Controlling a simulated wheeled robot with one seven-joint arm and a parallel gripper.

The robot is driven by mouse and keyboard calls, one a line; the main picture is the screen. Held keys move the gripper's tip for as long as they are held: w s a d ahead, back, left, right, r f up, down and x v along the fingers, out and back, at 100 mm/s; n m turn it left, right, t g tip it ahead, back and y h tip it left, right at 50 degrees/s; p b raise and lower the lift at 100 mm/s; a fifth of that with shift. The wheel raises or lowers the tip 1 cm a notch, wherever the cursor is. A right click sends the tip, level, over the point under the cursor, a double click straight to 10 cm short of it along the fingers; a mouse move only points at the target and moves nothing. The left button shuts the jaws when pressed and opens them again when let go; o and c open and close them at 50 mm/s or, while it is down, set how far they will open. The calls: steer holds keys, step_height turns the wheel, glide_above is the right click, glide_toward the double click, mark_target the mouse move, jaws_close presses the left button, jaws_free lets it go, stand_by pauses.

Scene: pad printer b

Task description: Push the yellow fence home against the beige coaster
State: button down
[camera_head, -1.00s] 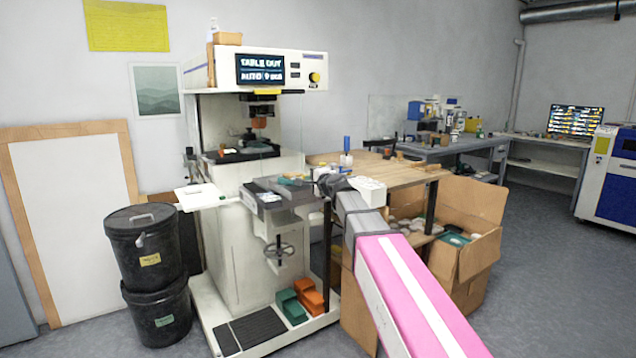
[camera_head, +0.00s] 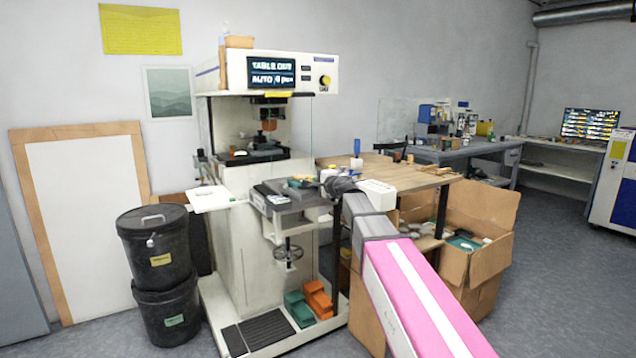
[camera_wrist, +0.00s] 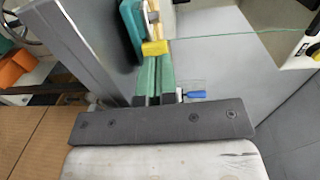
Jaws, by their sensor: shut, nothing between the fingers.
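In the wrist view my gripper (camera_wrist: 158,62) is shut and empty, its two green-faced fingers side by side. A small yellow block (camera_wrist: 155,47), which looks like the yellow fence, lies right at the fingertips; I cannot tell whether they touch it. A teal fixture (camera_wrist: 131,30) stands just left of and beyond the yellow block. I cannot make out the beige coaster for certain. In the head view my dark gripper end (camera_head: 338,185) is over the right side of the machine's small table (camera_head: 275,203), with the teal fixture (camera_head: 300,182) to its left.
A blue-handled part (camera_wrist: 195,95) is close to the right of my fingers. The pad printer (camera_head: 240,230) rises behind and left of its table. A wooden bench (camera_head: 415,178) and an open cardboard box (camera_head: 470,265) are at the right.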

steer(key=v, duration=1.3)
steer(key=s+d+f+n+g+h, duration=0.1)
steer(key=s+d+f+n+g, duration=0.15)
steer(key=f, duration=0.65)
steer(key=s+d+f+n+g+h, duration=0.2)
steer(key=s+f+g, duration=0.15)
steer(key=f, duration=0.55)
steer(key=s+d+f+n+g+h, duration=0.1)
steer(key=s+d+f+n+g, duration=0.2)
steer(key=f, duration=0.6)
steer(key=s+d+f+n+g+h, duration=0.2)
steer(key=s+d+f, duration=0.3)
steer(key=s+f, duration=0.2)
steer(key=s+d+f+n+g+h, duration=0.1)
steer(key=s+d+f+g+h, duration=0.2)
steer(key=s+d+f, duration=0.2)
steer(key=s+f, duration=0.3)
steer(key=shift+n+h, duration=0.3)
steer(key=shift+n, duration=0.05)
